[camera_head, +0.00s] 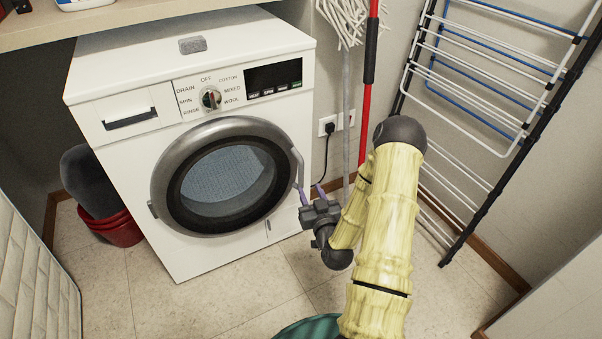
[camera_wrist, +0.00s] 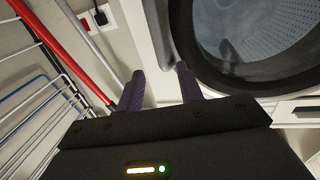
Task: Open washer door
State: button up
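The white washer (camera_head: 130,160) stands against the back wall. Its round door (camera_head: 167,189), a grey ring with a dark inner rim and glass, looks closed. A grey bar handle (camera_head: 298,168) is on the door's right side. My gripper (camera_head: 311,190) is at the lower end of this handle, with its two purple fingers apart. In the wrist view, the fingertips of my gripper (camera_wrist: 160,75) are spread, and the grey handle (camera_wrist: 158,35) shows just ahead, its lower end near the right fingertip. Contact cannot be told. The dark door rim (camera_wrist: 205,75) is to the right.
A drying rack (camera_head: 490,80) leans at the right. A red pole (camera_head: 368,90) and a mop (camera_head: 346,100) stand beside the washer, near a plugged-in outlet (camera_head: 328,125). A red bucket (camera_head: 120,230) is at the left. The floor before the washer is mostly clear.

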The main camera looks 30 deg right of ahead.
aim_at(302, 172)
jog(key=w+b, duration=0.1)
jog(key=w, duration=0.2)
jog(key=w+d, duration=0.1)
jog(key=w, duration=0.2)
jog(key=w+b, duration=0.1)
jog(key=w, duration=0.2)
jog(key=shift+w+d+b, duration=0.25)
jog(key=shift+d+b, duration=0.05)
jog(key=shift+d, duration=0.05)
jog(key=shift+w, duration=0.4)
grip_shut()
